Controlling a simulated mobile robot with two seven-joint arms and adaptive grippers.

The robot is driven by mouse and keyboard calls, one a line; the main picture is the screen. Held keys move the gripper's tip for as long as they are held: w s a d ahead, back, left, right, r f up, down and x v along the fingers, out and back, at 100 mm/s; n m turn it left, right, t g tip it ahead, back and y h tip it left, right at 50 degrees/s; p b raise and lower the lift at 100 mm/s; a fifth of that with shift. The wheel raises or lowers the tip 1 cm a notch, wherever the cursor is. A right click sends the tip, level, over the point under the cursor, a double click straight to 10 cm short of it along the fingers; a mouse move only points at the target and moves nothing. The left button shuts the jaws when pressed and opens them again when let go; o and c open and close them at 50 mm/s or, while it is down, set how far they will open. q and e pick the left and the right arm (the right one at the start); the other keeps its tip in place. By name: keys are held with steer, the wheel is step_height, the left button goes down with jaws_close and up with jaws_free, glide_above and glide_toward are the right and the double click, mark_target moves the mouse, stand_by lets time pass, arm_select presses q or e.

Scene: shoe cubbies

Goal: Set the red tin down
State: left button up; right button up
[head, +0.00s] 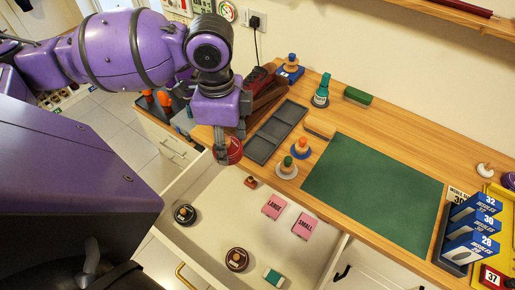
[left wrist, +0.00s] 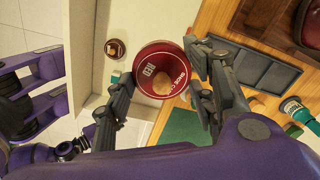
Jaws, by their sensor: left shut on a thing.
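The red tin (head: 235,150) is a round, dark red tin with white lettering and a tan knob on its lid. It also shows in the left wrist view (left wrist: 151,66). My left gripper (left wrist: 160,88) is shut on it, a finger on either side. In the head view the gripper (head: 228,140) hides part of the tin, which hangs near the far edge of the open drawer, beside the grey tray. I cannot tell its exact height.
The open drawer (head: 205,245) holds a black tin (head: 185,214), a brown tin (head: 237,259), pink cards (head: 274,207) and a small box (head: 273,277). On the wooden counter are an empty grey compartment tray (head: 262,150), a green mat (head: 375,185), knobbed round items and blue boxes (head: 470,232).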

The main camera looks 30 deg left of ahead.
arm_select(q)
steer(key=shift+s+a+m, duration=0.2)
steer(key=shift+a+m, duration=0.05)
steer(key=shift+m, duration=0.15)
steer(key=shift+w, duration=0.1)
steer(key=shift+m, duration=0.3)
steer(key=w+f, duration=0.2)
steer(key=w, duration=0.2)
steer(key=w+d+f+b, duration=0.1)
steer(key=w+f, duration=0.2)
steer(key=w, duration=0.1)
steer(key=w+f, duration=0.3)
steer(key=w, duration=0.1)
steer(key=shift+d+f, duration=0.15)
steer(key=shift+d, duration=0.2)
steer(key=shift+w+f+b, duration=0.3)
steer(key=shift+w+f, duration=0.1)
steer(key=shift+w, duration=0.1)
steer(key=shift+w+f, duration=0.15)
steer(key=shift+f, duration=0.05)
steer(key=f, duration=0.3)
steer(key=shift+w+f, duration=0.2)
